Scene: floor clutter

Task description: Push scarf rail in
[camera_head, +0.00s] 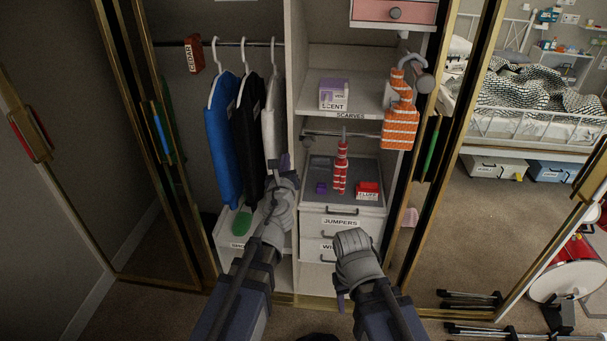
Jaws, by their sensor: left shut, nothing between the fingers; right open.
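A grey rail (318,133) runs across the shelf bay under the "SCARVES" label (352,115). A red striped scarf (341,170) hangs from its middle. At the bay's right side, an orange checked scarf (400,125) hangs by a short grey rod with a round end (424,83), which juts forward. I cannot tell which of these is the scarf rail. My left gripper (284,164) is shut and empty, beside the divider, left of the red scarf and apart from the rod end. My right gripper (341,301) is open, low before the drawers; its fingers are mostly hidden by my wrist.
Blue, black and white garments (248,120) hang left of the divider (296,60). A "SCENT" box (334,94) stands on the shelf. A red "FLUFF" box (368,190) sits above the "JUMPERS" drawer (340,222). A mirrored door (455,130) stands at right.

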